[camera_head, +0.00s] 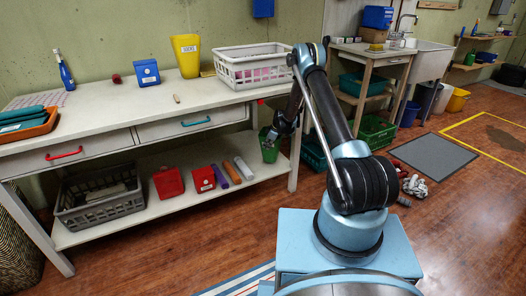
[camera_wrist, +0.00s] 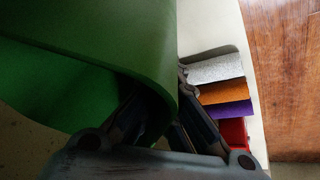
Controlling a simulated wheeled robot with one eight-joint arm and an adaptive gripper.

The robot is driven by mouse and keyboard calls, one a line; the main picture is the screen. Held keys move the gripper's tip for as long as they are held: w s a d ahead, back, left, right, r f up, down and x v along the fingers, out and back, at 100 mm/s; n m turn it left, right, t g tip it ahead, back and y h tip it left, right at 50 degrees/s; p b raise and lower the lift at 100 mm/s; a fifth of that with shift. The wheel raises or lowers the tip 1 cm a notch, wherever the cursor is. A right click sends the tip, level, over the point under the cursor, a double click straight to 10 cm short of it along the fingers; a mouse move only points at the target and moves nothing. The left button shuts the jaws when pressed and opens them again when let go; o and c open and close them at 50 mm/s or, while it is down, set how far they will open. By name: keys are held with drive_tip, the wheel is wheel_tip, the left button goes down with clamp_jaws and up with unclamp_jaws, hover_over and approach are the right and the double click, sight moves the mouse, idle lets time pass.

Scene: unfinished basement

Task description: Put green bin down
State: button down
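The green bin (camera_head: 269,150) is at the right end of the workbench, below the tabletop and near the front right leg. It fills the left of the wrist view (camera_wrist: 110,35), tilted in that picture, with its open inside showing. My gripper (camera_head: 274,136) is at the bin's rim. In the wrist view (camera_wrist: 165,115) one finger is inside the bin and the other outside, with the wall pinched between them. I cannot tell whether the bin's base touches the lower shelf (camera_head: 180,207).
On the lower shelf are a grey crate (camera_head: 100,207), red boxes (camera_head: 168,182) and rolls in purple, orange and grey (camera_head: 244,168). A white basket (camera_head: 252,68) stands on the workbench (camera_head: 110,105) above. Green crates (camera_head: 375,132) lie under the neighbouring table. The floor in front is open.

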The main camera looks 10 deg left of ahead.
sight(265, 150)
drive_tip(key=shift+w+a, duration=0.1)
drive_tip(key=shift+a, duration=0.3)
drive_tip(key=shift+d+x, duration=0.2)
drive_tip(key=shift+x, duration=1.2)
drive_tip(key=shift+a+f, duration=0.1)
drive_tip(key=shift+f, duration=0.35)
drive_tip(key=c, duration=1.8)
unclamp_jaws()
drive_tip(key=shift+f, duration=0.1)
drive_tip(key=v, duration=1.2)
